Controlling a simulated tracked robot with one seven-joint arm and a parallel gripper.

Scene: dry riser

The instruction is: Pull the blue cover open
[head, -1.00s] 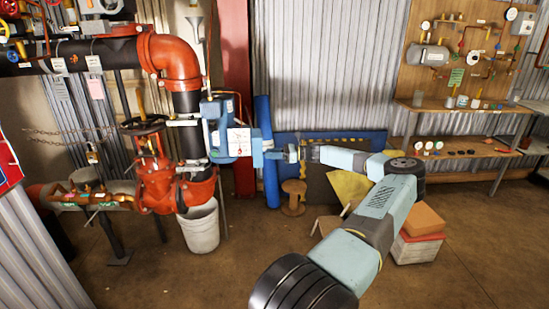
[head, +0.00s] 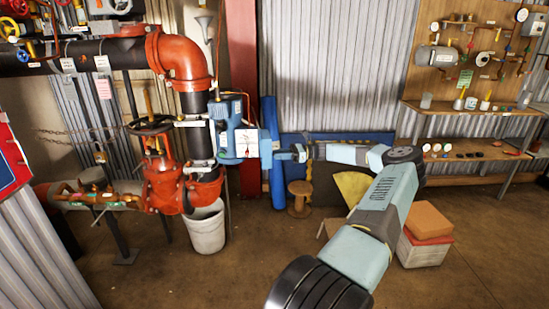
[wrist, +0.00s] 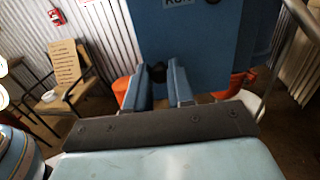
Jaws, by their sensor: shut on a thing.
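A blue box (head: 232,120) is mounted by the red riser pipes, left of centre in the head view. A white sheet with red markings shows on it. In the wrist view, the blue cover (wrist: 195,40) is a flat panel with a partly cut-off label at its top. A small black knob (wrist: 157,72) stands out from it. My gripper (wrist: 158,88) has its two blue fingers on either side of the knob and is shut on it. In the head view, my gripper (head: 283,152) meets the box's right side. I cannot tell how far the cover stands open.
Red valves and pipes (head: 165,175) stand left of the box, with a white bucket (head: 205,230) below. A crate with an orange top (head: 425,225) is at right. Open floor lies in front.

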